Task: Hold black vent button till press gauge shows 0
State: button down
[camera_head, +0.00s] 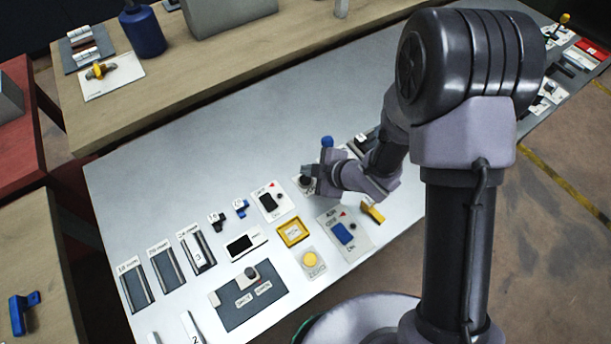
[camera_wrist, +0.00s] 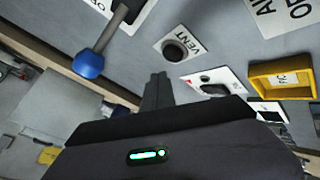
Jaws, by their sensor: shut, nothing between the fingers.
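The black vent button (camera_wrist: 174,51) sits on a white plate marked VENT in the wrist view. In the head view the black button (camera_head: 305,181) shows just left of my gripper (camera_head: 317,181). In the wrist view my gripper (camera_wrist: 157,82) is shut and empty, its tips beside the button in the picture. I see no clear contact, and the gap in depth cannot be told. A dark display on a white plate (camera_head: 241,244) lies left on the panel; its label and any reading are too small to read, so I cannot tell if it is the press gauge.
A blue-knobbed lever (camera_wrist: 88,64) stands close to my gripper. A yellow-framed button (camera_head: 293,232), a round yellow button (camera_head: 310,259) and a blue switch (camera_head: 343,233) lie nearer the panel's front. The panel's upper left is bare.

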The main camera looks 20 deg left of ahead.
aim_at(309, 181)
jog(key=shift+r+p, duration=1.1)
jog(key=shift+r, duration=0.8)
jog(key=shift+f, duration=0.1)
